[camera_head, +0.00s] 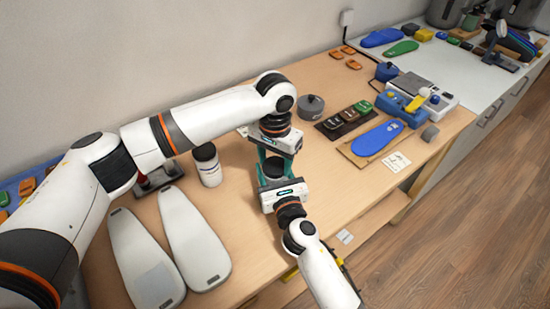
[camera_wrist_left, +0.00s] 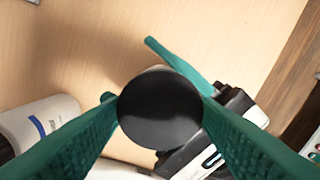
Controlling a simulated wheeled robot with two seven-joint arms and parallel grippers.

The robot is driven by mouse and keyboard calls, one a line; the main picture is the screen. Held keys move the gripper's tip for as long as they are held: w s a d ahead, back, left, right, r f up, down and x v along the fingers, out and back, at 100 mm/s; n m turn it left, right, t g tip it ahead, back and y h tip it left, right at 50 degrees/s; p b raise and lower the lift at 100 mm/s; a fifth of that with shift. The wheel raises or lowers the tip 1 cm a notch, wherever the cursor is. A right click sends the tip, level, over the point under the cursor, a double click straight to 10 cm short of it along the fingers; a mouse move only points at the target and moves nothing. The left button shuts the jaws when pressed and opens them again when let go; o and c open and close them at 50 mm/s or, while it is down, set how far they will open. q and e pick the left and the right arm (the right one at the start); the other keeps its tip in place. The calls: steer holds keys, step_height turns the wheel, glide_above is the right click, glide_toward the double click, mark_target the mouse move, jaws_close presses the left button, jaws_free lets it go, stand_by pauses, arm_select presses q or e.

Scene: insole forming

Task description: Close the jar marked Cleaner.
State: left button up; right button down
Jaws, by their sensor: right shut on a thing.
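A jar with a round black lid (camera_head: 272,168) stands between my two grippers at the middle of the table; the grippers mostly hide its body, and I cannot read a label. In the left wrist view the black lid (camera_wrist_left: 160,110) lies between my left gripper's (camera_wrist_left: 158,95) green fingers, one on each side. I cannot tell whether they press on it. In the head view my left gripper (camera_head: 268,160) reaches in from behind the lid. My right gripper (camera_head: 265,176) comes from the front and is shut on the jar, low down; one of its fingers shows beyond the lid in the wrist view.
A white jar (camera_head: 209,170) with a dark lid stands left of the grippers. Two pale insole forms (camera_head: 195,245) lie at the front left. A grey lidded pot (camera_head: 311,106), a dark tray (camera_head: 333,127) of colored blocks and a blue insole (camera_head: 378,137) are to the right.

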arm_select(q)
steer(key=c, duration=0.4)
steer(key=shift+m, duration=1)
steer(key=o, duration=1.1)
step_height(320, 180, up, 12)
steer(key=shift+r, duration=0.1)
arm_select(e)
steer(key=shift+c, duration=2.2)
jaws_free()
